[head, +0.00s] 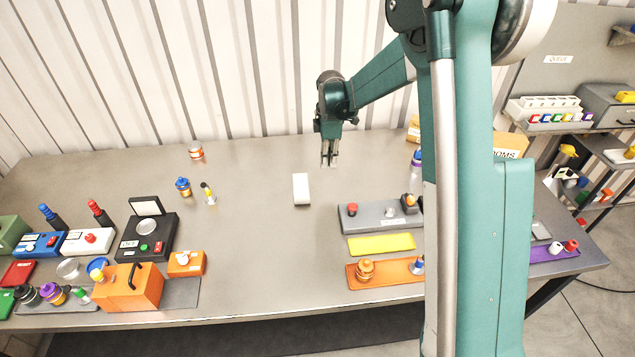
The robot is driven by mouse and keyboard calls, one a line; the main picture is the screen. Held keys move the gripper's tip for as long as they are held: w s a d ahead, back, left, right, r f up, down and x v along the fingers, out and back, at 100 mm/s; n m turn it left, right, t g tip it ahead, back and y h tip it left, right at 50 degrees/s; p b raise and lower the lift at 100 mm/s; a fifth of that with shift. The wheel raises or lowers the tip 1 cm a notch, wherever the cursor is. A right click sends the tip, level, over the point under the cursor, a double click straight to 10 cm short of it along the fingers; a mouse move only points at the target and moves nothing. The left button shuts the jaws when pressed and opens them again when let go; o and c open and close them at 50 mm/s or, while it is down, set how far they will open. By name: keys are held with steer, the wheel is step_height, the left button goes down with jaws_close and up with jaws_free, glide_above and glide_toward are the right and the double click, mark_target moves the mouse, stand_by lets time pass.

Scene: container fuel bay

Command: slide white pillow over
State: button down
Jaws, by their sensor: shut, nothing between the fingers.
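A small white block (301,189), the only thing here that could be the white pillow, lies on the grey table near its middle. My gripper (329,163) points down, a little behind and to the right of the white block, apart from it. Its fingers are shut with nothing between them. How high the fingertips are above the table is hard to tell.
A grey panel (375,219) with a red button, a yellow strip (381,244) and an orange tray (352,279) lie right of the block. An orange box (128,291) and black scale (163,223) stand left. Table around the block is clear. My arm hides the right side.

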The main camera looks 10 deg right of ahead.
steer(key=shift+f, duration=0.1)
step_height(320, 180, down, 10)
steer(key=shift+r, duration=0.25)
steer(key=a, duration=0.2)
steer(key=shift+a+f, duration=0.1)
steer(key=shift+a, duration=0.25)
steer(key=shift+a+p, duration=0.3)
steer(key=shift+a, duration=0.35)
steer(key=a+b, duration=0.5)
steer(key=a, duration=1.5)
steer(key=shift+a, duration=0.2)
steer(key=shift+d, duration=0.1)
